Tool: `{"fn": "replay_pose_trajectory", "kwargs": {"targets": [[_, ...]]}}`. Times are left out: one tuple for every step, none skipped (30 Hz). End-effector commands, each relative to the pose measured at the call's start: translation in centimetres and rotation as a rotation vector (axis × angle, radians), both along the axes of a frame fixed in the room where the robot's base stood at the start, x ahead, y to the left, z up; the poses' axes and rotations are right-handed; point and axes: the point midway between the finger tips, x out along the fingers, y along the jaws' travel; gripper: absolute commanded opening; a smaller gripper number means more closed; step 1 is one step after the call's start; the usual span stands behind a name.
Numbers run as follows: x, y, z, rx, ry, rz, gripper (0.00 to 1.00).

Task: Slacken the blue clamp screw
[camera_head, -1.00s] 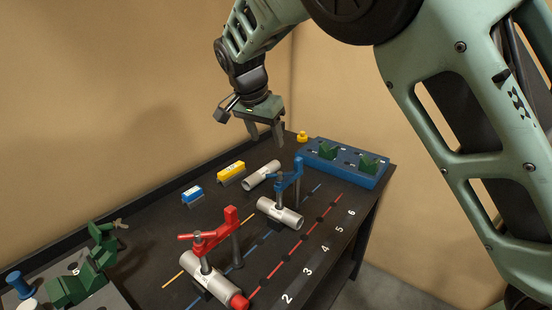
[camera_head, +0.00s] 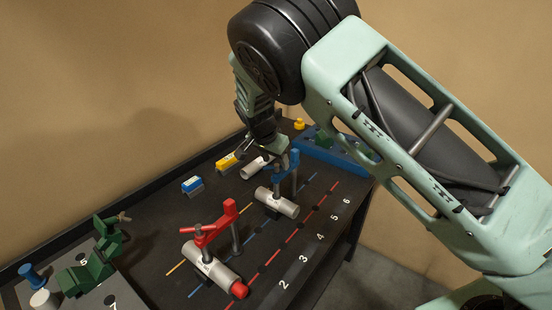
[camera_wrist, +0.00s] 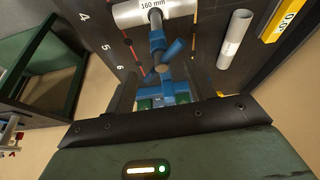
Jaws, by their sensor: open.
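The blue clamp (camera_head: 279,183) stands over a light grey tube (camera_head: 284,207) on the dark bench, and its upper end is partly hidden by my gripper. In the wrist view the clamp's blue screw handle (camera_wrist: 173,50) shows near the picture's middle, above the tube marked 160 mm (camera_wrist: 152,10). My gripper (camera_head: 284,160) is close over the top of the blue clamp, pointing down. It is open with nothing held. Whether a finger touches the screw handle cannot be told.
A red clamp (camera_head: 212,223) holds another tube (camera_head: 212,270) nearer. A loose tube (camera_head: 253,168), a yellow block (camera_head: 227,162) and a blue block (camera_head: 192,184) lie behind. A blue tray (camera_head: 330,152) with green pieces sits at the far right. A green vise (camera_head: 88,270) stands left.

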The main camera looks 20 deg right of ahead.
Motion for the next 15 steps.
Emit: {"fn": "replay_pose_trajectory", "kwargs": {"targets": [[0.1, -0.2, -0.4, -0.001, 0.002, 0.000, 0.54], [0.2, -0.3, -0.8, -0.001, 0.002, 0.000, 0.54], [0.3, -0.5, -1.1, -0.001, 0.001, 0.000, 0.54], [0.4, -0.5, -1.3, -0.001, 0.001, 0.000, 0.54], [0.4, -0.6, -1.5, -0.001, 0.001, 0.000, 0.54], [0.5, -0.6, -1.7, -0.001, 0.001, 0.000, 0.54], [0.5, -0.6, -1.8, 0.000, 0.000, 0.000, 0.54], [0.5, -0.6, -1.9, 0.000, 0.000, 0.000, 0.54], [0.5, -0.6, -2.0, 0.001, -0.001, 0.000, 0.54], [0.5, -0.6, -2.0, 0.001, -0.001, 0.000, 0.54], [0.5, -0.6, -2.1, 0.001, -0.001, 0.000, 0.54], [0.5, -0.6, -2.1, 0.001, -0.001, 0.000, 0.54], [0.5, -0.6, -2.1, 0.001, -0.001, 0.000, 0.54], [0.5, -0.6, -2.1, 0.000, 0.000, 0.001, 0.54], [0.5, -0.6, -2.1, 0.000, 0.000, 0.001, 0.54]]}}
